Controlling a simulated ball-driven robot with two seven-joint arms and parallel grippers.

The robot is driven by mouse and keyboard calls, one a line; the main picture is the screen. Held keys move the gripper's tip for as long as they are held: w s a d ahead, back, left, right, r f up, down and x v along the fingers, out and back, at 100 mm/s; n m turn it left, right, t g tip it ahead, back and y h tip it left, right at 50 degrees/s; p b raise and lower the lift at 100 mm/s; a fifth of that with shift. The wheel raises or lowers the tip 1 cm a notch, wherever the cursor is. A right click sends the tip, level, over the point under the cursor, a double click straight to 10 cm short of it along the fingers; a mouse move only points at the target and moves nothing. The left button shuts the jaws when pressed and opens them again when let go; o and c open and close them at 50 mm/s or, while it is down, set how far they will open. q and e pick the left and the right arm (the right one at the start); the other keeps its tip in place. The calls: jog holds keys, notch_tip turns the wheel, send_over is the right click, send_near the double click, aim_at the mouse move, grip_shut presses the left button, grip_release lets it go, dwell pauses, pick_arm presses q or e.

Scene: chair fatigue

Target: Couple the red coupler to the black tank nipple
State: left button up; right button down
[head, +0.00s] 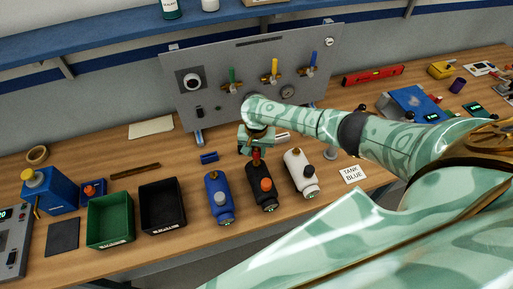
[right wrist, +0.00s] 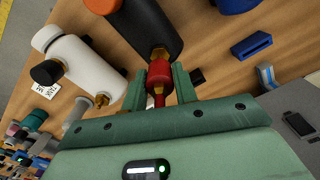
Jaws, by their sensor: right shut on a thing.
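The black tank (head: 261,187) lies on the bench between a blue tank (head: 217,197) and a white tank (head: 300,172). In the right wrist view the black tank (right wrist: 150,25) has an orange cap and a brass nipple (right wrist: 158,53) at its near end. My right gripper (right wrist: 160,88) is shut on the red coupler (right wrist: 159,76), which is in line with the nipple. The coupler's front end meets or overlaps the nipple; I cannot tell whether it is locked. The coupler also shows in the head view (head: 256,154), at the tank's far end. My left gripper is not in view.
The white tank (right wrist: 80,65) is close beside my right gripper. A grey panel (head: 250,85) with coloured valves stands behind. Green (head: 109,241) and black (head: 163,225) bins stand to the left. A small blue block (head: 209,157) lies near the blue tank.

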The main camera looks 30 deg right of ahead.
jog(key=shift+f+b, duration=0.6)
jog(key=shift+f, duration=0.85)
jog(key=c, duration=1)
grip_release()
jog(key=shift+r, duration=0.15)
notch_tip(320, 180, up, 16)
jog(key=p, duration=0.5)
